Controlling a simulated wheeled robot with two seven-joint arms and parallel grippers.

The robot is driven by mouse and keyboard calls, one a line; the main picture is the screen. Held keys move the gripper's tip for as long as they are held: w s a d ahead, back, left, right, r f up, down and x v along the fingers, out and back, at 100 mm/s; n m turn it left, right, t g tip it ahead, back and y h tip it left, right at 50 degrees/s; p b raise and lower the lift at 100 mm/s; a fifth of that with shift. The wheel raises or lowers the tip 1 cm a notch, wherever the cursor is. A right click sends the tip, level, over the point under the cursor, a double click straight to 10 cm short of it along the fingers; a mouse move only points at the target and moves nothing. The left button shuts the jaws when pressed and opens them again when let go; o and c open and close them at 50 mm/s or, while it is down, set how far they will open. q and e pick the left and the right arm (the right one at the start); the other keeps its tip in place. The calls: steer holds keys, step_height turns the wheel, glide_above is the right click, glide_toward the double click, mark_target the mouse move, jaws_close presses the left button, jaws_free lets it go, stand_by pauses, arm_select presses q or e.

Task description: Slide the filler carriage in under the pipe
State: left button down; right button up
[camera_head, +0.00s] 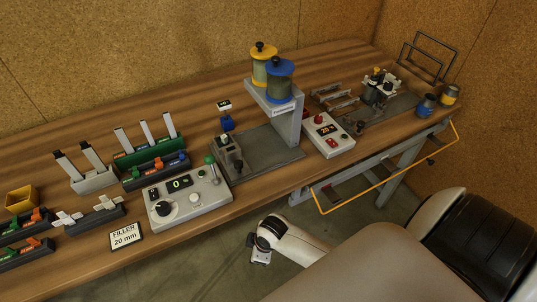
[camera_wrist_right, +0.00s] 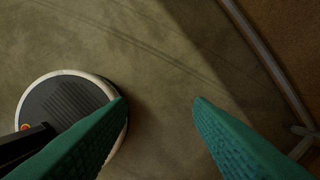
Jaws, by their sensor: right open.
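The filler stand (camera_head: 290,122) is a grey column on a flat grey base plate (camera_head: 262,158). A yellow-topped hopper (camera_head: 264,62) and a blue-topped hopper (camera_head: 280,80) sit on its top arm. A small grey block with a dark knob (camera_head: 230,150), which looks like the filler carriage, is at the plate's left end, left of the column. The pipe is not clearly distinguishable under the hoppers. My right gripper (camera_wrist_right: 158,100) is open and empty in the right wrist view, with green fingers apart above the floor. My left gripper is not in view.
A control box (camera_head: 187,199) with a dial stands in front of the carriage, beside a "FILLER 20 mm" sign (camera_head: 125,235). A red-buttoned box (camera_head: 328,135) is right of the stand. Racks (camera_head: 150,150) stand at left. A yellow rail (camera_head: 385,185) runs along the right front.

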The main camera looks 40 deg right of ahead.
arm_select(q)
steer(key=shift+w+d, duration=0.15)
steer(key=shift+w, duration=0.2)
arm_select(e)
steer(key=shift+m, duration=0.5)
steer(key=shift+s+d+f, duration=0.25)
steer(key=shift+d+f, duration=0.05)
steer(key=shift+f, duration=0.3)
steer(key=shift+s+d+f, duration=0.2)
steer(key=shift+d+f, duration=0.1)
steer(key=shift+f, duration=0.3)
steer(key=shift+s+d+f, duration=0.25)
steer(key=shift+d+f, duration=0.05)
steer(key=shift+f, duration=0.3)
